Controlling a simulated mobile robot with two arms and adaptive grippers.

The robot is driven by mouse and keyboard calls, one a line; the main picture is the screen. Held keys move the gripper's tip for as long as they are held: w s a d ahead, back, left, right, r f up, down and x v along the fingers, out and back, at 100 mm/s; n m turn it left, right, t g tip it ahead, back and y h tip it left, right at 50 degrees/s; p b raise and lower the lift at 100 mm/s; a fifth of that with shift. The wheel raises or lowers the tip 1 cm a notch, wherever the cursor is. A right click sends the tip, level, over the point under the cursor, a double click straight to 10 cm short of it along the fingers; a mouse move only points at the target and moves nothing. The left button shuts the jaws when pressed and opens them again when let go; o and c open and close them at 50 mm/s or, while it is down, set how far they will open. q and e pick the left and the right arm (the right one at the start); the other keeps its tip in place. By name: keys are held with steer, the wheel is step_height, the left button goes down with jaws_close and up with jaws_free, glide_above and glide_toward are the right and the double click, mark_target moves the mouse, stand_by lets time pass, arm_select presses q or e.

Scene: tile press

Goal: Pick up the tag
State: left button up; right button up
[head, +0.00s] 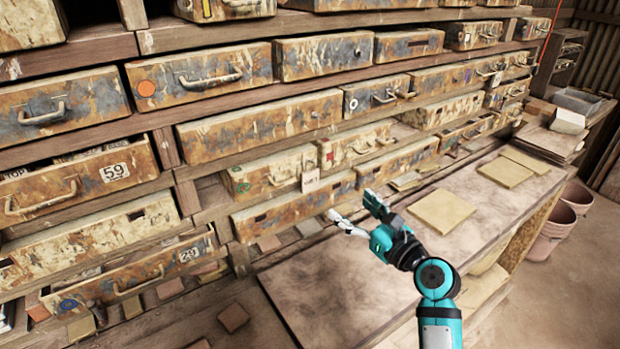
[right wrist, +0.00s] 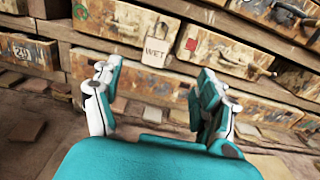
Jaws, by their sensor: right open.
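The tag (head: 310,181) is a small pale square hanging on the front of a worn drawer (head: 272,172) in the middle of the rack. My right gripper (head: 352,205) is open and empty, in front of the rack, below and to the right of the tag in the head view. Its fingers also show spread apart in the right wrist view (right wrist: 153,78). There is a visible gap between fingers and tag. My left gripper does not show.
Pink buckets (head: 560,222) stand at the right.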

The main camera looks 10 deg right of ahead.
steer(key=p, duration=0.2)
glide_toward(311, 177)
steer(key=x, duration=0.4)
steer(key=shift+w+d+r, duration=0.2)
steer(key=shift+d, duration=0.05)
steer(key=shift+w+a, duration=0.25)
steer(key=shift+w, duration=0.15)
steer(key=x, duration=0.4)
steer(key=shift+w+a+f+p, duration=0.25)
steer(key=shift+a+f+p, duration=0.05)
steer(key=shift+f+p, duration=0.1)
steer(key=shift+s, duration=0.1)
steer(key=shift+r, duration=0.1)
steer(key=shift+c, duration=1)
steer(key=c, duration=0.9)
steer(key=shift+o, duration=0.2)
